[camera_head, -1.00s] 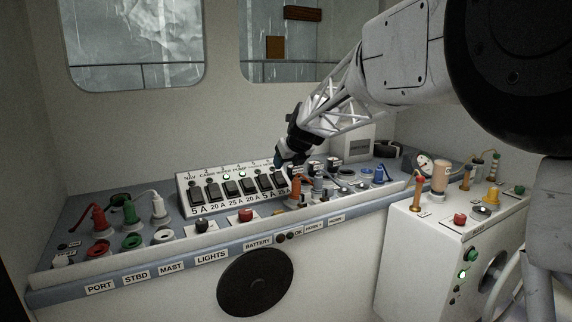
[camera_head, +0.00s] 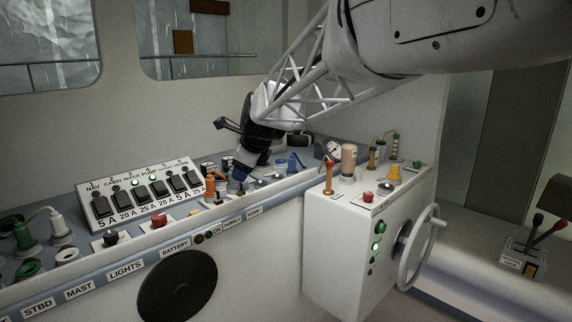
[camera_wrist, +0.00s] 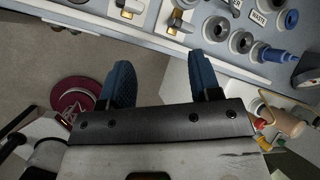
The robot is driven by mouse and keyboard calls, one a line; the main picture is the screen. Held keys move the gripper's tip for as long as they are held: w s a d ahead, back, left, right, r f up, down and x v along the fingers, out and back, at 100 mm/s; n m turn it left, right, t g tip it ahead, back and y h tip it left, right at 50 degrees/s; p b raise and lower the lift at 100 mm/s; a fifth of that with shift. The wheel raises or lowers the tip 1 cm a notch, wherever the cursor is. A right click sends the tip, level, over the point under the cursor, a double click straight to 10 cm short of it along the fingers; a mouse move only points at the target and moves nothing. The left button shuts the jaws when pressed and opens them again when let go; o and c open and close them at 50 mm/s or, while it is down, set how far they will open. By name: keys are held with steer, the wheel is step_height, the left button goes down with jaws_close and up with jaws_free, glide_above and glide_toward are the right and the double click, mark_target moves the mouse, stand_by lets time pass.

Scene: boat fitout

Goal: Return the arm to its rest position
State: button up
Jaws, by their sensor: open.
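My gripper (camera_wrist: 163,82) shows in the wrist view with its two blue fingers apart and nothing between them. Beyond the fingertips are the console's front edge and the floor. In the head view my arm reaches in from the upper right. My gripper (camera_head: 238,168) hangs over the right part of the blue-topped console (camera_head: 75,281), close to the small orange and blue fittings. From the head view I cannot tell whether it touches any of them.
The breaker panel (camera_head: 142,192) with black switches is left of my gripper. A white cabinet (camera_head: 335,245) with a handwheel (camera_head: 418,247) stands to the right, with several plugs and knobs on top. A lever box (camera_head: 524,258) is farther right. Windows are behind.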

steer(key=s+d+f+n+g+h, duration=0.1)
steer(key=s+d+f+n, duration=0.3)
steer(key=s+d, duration=0.6)
steer(key=s+d+f+n+h, duration=0.2)
steer(key=s+d+f+n, duration=0.2)
steer(key=s+d+n, duration=0.5)
steer(key=s+d+f+n+g+h, duration=0.1)
steer(key=s+d+f+n, duration=0.3)
steer(key=s, duration=1.7)
steer(key=d+n, duration=0.3)
steer(key=d, duration=0.3)
steer(key=shift+s+d+f+g, duration=0.2)
steer(key=shift+s+d+g, duration=0.1)
steer(key=shift+s+d, duration=0.1)
steer(key=shift+o, duration=0.4)
